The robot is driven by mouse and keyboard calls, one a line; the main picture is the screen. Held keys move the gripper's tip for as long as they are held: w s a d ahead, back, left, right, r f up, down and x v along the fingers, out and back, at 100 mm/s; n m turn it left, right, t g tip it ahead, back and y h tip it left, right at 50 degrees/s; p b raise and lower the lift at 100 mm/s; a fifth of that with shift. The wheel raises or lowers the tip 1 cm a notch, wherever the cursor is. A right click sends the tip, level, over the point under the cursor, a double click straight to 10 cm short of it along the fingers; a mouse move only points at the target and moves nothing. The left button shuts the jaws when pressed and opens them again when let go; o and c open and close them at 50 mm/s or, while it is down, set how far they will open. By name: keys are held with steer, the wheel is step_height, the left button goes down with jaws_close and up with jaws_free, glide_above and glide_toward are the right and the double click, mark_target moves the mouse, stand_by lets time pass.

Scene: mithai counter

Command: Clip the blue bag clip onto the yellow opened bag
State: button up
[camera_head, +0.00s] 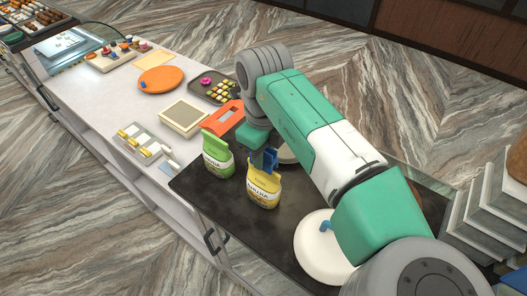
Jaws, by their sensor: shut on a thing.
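The yellow bag (264,193) stands upright on the dark counter section (215,190), left of my arm. The blue bag clip (271,158) is at the top of the yellow bag. My gripper (264,157) is just above the bag and shut on the blue clip. The arm and gripper partly cover the clip and the bag's top edge. I cannot tell whether the clip's jaws are around the bag's edge or only beside it.
A green bag (217,155) stands close by on the left. A white round lid (318,250) with a blue handle lies at the lower right. Orange box (222,119), beige tray (185,118) and dark sweets tray (222,90) lie behind. Grey stacked boxes (485,215) stand at right.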

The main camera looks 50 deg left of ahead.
steer(key=shift+f+b, duration=0.35)
steer(key=shift+f, duration=0.35)
steer(key=shift+f, duration=0.15)
steer(key=shift+f+b, duration=0.45)
steer(key=shift+f, duration=0.1)
steer(key=o, duration=1.5)
steer(key=shift+r, duration=0.1)
steer(key=shift+r+p, duration=2.15)
steer(key=shift+r, duration=1.3)
